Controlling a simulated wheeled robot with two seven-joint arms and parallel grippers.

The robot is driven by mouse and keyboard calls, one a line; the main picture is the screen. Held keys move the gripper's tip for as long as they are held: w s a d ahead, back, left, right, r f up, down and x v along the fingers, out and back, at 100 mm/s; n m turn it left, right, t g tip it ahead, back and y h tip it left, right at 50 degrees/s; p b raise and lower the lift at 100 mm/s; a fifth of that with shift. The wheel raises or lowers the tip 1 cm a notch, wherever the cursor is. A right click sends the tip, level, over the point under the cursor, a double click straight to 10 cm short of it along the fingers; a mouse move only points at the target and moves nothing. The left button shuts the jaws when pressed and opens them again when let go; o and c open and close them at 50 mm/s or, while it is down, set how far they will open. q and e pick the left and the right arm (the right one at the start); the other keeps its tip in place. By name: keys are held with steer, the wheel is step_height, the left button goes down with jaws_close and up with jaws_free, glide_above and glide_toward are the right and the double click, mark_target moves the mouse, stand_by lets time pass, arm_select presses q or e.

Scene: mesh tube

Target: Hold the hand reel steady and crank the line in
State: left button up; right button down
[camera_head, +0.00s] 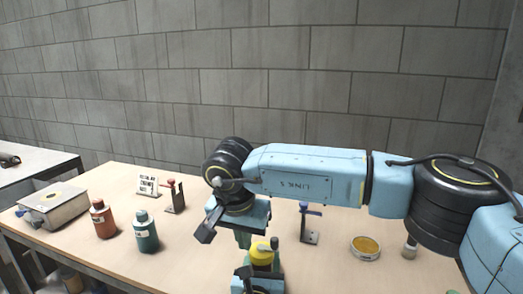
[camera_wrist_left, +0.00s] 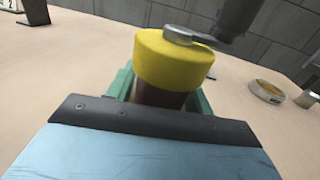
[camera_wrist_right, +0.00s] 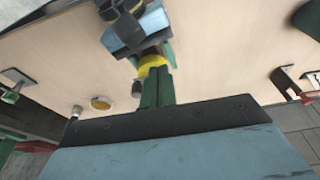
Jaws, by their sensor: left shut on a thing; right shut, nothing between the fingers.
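The hand reel has a yellow drum (camera_head: 262,252) and stands near the front middle of the table. In the left wrist view, its yellow drum (camera_wrist_left: 172,65) sits on a brown body, with a metal crank arm (camera_wrist_left: 190,37) and dark knob (camera_wrist_left: 237,15) on top. My left gripper (camera_wrist_left: 165,95) is shut around the brown body, below the drum. My right gripper (camera_head: 243,238) is above and just left of the reel in the head view, shut and empty. In the right wrist view, its green fingers (camera_wrist_right: 158,88) are close beside the knob (camera_wrist_right: 137,89); contact is unclear.
Red-brown bottle (camera_head: 103,222), green bottle (camera_head: 146,232), metal box (camera_head: 52,207), small sign (camera_head: 148,184) and red-topped bracket (camera_head: 175,196) stand at left. Blue-handled bracket (camera_head: 310,225) and yellow round tin (camera_head: 366,247) are at right. My right arm spans above the table.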

mark_target(260, 245)
steer(key=v, duration=0.2)
steer(key=w+v, duration=0.1)
steer(key=v, duration=0.2)
steer(key=shift+d, duration=0.1)
steer(key=shift+s+d+f, duration=0.25)
steer(key=shift+d+f, duration=0.45)
steer(key=shift+f, duration=0.3)
steer(key=shift+s+d+f, duration=0.3)
steer(key=shift+d+f, duration=0.4)
steer(key=shift+f, duration=0.3)
steer(key=shift+s+d+f, duration=0.25)
steer(key=shift+d+f, duration=0.4)
steer(key=shift+f, duration=0.35)
steer(key=shift+w+a, duration=0.1)
steer(key=shift+w, duration=0.5)
steer(key=shift+a, duration=0.25)
steer(key=shift+w+a, duration=0.2)
steer(key=shift+a, duration=0.4)
steer(key=shift+w+a, duration=0.15)
steer(key=shift+a, duration=0.45)
